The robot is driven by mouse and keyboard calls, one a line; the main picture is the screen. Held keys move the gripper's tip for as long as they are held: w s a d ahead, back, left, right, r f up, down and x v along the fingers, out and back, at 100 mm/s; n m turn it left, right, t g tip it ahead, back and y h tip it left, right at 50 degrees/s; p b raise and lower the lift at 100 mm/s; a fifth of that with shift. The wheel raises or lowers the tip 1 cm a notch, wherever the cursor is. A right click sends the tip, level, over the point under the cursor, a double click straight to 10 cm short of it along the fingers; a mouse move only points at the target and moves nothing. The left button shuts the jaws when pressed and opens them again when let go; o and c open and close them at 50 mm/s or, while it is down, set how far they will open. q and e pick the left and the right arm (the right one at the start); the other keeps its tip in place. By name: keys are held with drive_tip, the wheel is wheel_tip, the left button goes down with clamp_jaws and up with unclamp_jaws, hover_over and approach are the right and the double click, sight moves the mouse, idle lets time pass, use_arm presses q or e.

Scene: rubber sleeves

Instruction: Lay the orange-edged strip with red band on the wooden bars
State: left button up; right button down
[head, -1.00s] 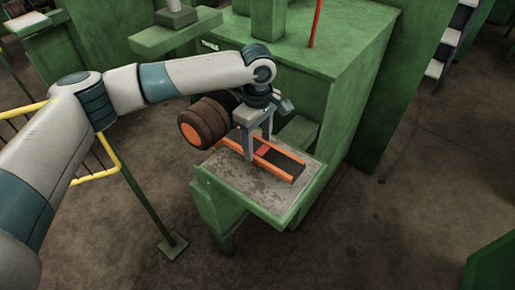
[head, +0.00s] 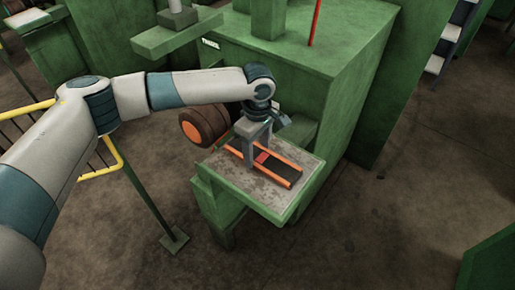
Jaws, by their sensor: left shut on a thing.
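The orange-edged strip (head: 280,167) is dark, with a red band (head: 262,157) across it near my gripper. It lies over the grey, stained top of a green stand (head: 225,171); I cannot tell whether it touches that top. My left gripper (head: 259,158) points down and is shut on the strip beside the red band, hiding part of it. I cannot make out the wooden bars in this view. My right gripper is not in view.
A brown roller with an orange end (head: 204,127) sits just left of the gripper. A large green machine (head: 300,85) rises behind the stand. A yellow rail (head: 112,158) is at the left. The floor right of the stand is clear.

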sight(258, 154)
use_arm(q)
drive_tip(key=o, duration=1.1)
drive_tip(key=shift+f, duration=0.1)
drive_tip(key=shift+c, duration=0.2)
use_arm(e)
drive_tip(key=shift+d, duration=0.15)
use_arm(q)
drive_tip(key=shift+w+r+b, duration=0.1)
drive_tip(key=shift+r+b, duration=0.35)
drive_tip(key=shift+r, duration=0.35)
wheel_tip(258, 154, up, 11)
drive_tip(key=b, duration=0.3)
drive_tip(key=shift+f+b, duration=0.15)
drive_tip(key=shift+b, duration=0.25)
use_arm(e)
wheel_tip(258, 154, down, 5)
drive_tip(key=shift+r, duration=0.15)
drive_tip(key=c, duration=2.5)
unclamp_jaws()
